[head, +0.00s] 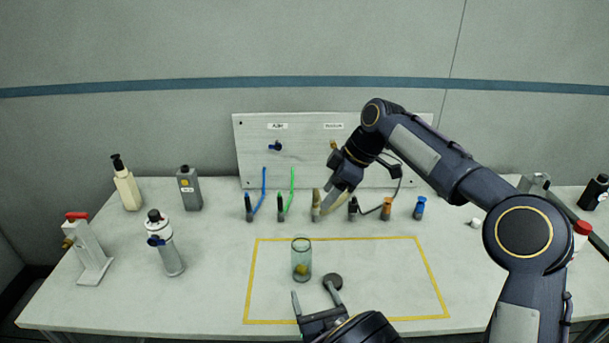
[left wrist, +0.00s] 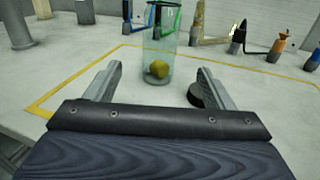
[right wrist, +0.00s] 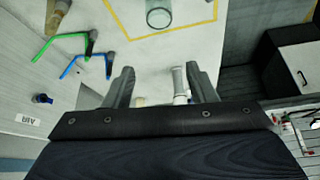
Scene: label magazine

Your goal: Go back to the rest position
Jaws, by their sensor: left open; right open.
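My left gripper (head: 312,293) is open and empty, low over the front of the table. A clear glass jar (head: 301,257) with a yellow ball (head: 303,269) inside stands upright just beyond its fingertips. In the left wrist view the jar (left wrist: 160,45) shows between and beyond the open fingers.
A dark round disc (head: 332,282) lies beside my left gripper. A yellow outline (head: 430,270) marks the table around the jar. A panel (head: 248,150) with hoses and fittings stands behind. Bottles (head: 127,185) and a red-handled stand (head: 88,248) are at left. The table's front left is clear.

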